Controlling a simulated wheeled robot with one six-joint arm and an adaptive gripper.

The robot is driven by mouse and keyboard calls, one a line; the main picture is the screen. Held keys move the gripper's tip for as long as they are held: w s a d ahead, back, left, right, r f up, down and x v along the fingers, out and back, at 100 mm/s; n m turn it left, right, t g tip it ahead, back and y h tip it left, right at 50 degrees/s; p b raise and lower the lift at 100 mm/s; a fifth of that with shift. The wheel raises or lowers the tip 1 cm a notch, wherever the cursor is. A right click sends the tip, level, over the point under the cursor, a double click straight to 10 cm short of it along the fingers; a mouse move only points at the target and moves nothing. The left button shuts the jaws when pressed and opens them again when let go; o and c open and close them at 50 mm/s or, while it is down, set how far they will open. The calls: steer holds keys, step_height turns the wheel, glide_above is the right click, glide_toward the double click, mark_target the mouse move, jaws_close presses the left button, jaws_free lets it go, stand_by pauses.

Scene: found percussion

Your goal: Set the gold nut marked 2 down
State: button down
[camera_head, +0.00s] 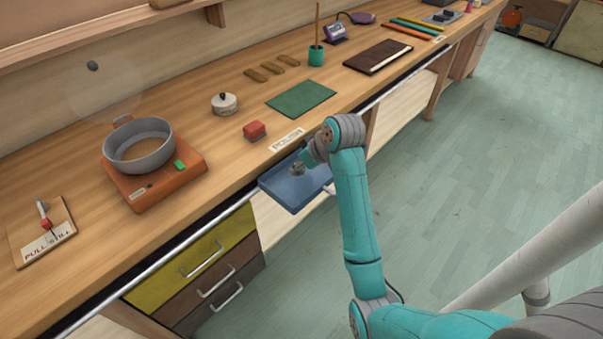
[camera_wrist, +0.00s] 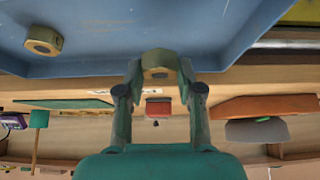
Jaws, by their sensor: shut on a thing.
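My gripper (camera_wrist: 157,82) is shut on a gold nut (camera_wrist: 156,72), held between its fingertips in the wrist view. No number can be read on this nut. A second gold nut (camera_wrist: 43,40) with a dark hole lies in the blue tray (camera_wrist: 200,35), at the left of the wrist view; its mark cannot be read either. In the head view my gripper (camera_head: 298,168) is low over the blue tray (camera_head: 292,199), which juts out from the bench front. The nuts are not clear there. I cannot tell whether the held nut touches the tray floor.
The wooden bench carries a red block (camera_head: 254,131) and a green mat (camera_head: 301,98) behind the tray. A grey pot (camera_head: 138,152) stands on an orange base (camera_head: 152,190) to the left. A metal rail (camera_head: 215,233) runs along the bench edge.

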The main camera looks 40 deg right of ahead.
mark_target(304, 172)
steer(key=shift+f, duration=1.85)
steer(key=shift+f, duration=0.1)
steer(key=c, duration=0.7)
jaws_free()
steer(key=shift+c, duration=0.2)
